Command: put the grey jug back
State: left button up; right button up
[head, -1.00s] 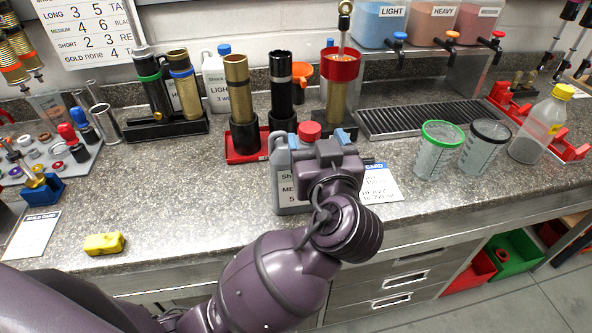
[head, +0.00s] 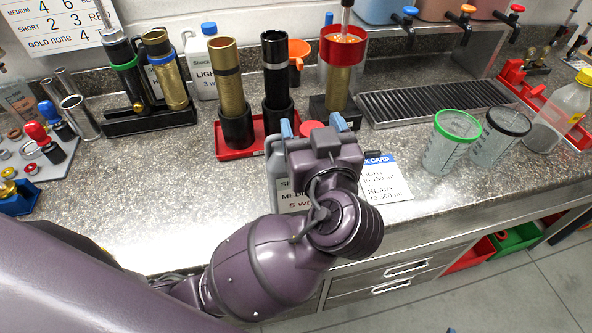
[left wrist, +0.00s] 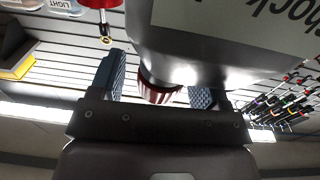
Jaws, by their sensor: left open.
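The grey jug (head: 276,166) with a red cap (head: 311,128) stands on the counter, mostly hidden behind my left arm. Part of its label reads MEDIUM. My left gripper (head: 312,126) is open, with its blue fingertips on either side of the red cap. In the left wrist view the jug body (left wrist: 215,50) with its label looms large above the gripper (left wrist: 157,86). The red cap (left wrist: 158,91) shows between the two spread fingers. I cannot tell whether either finger touches it. My right gripper is not in view.
A red tray (head: 232,153) with a gold and a black cylinder stands just behind the jug. A white jug (head: 201,80) with a blue cap stands at the back. A drip grate (head: 430,100) and clear cups (head: 448,140) are right. The left-middle counter is clear.

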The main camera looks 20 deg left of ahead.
pick_arm(q)
jog(key=shift+s, duration=0.15)
jog(key=shift+c, duration=1.1)
grip_shut()
jog(key=shift+r, duration=0.1)
